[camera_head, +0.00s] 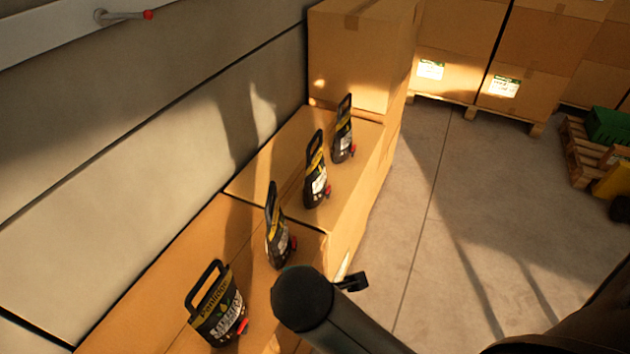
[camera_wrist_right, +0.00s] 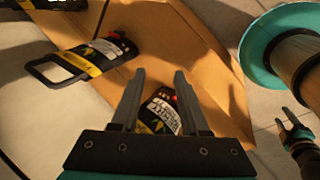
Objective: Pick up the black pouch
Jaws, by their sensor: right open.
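Several black pouches with yellow bands and handle loops stand in a row on cardboard boxes in the head view. The nearest pouch (camera_head: 222,312) is at the bottom, and another pouch (camera_head: 278,238) stands just beyond it. Farther ones are a third pouch (camera_head: 316,182) and the far pouch (camera_head: 343,140). In the right wrist view my right gripper (camera_wrist_right: 158,75) is open. One pouch (camera_wrist_right: 160,110) shows between its fingers, partly hidden; I cannot tell whether they touch. Another pouch (camera_wrist_right: 95,60) lies to its upper left. A small gripper, apparently my left (camera_wrist_right: 288,118), shows at the right edge.
The boxes (camera_head: 175,270) stand along a pale panelled wall (camera_head: 130,150). A taller box (camera_head: 355,60) rises behind the far pouch. Stacked boxes on pallets (camera_head: 510,110) stand at the back. A green crate (camera_head: 607,127) is at the right. The concrete floor (camera_head: 480,210) is open.

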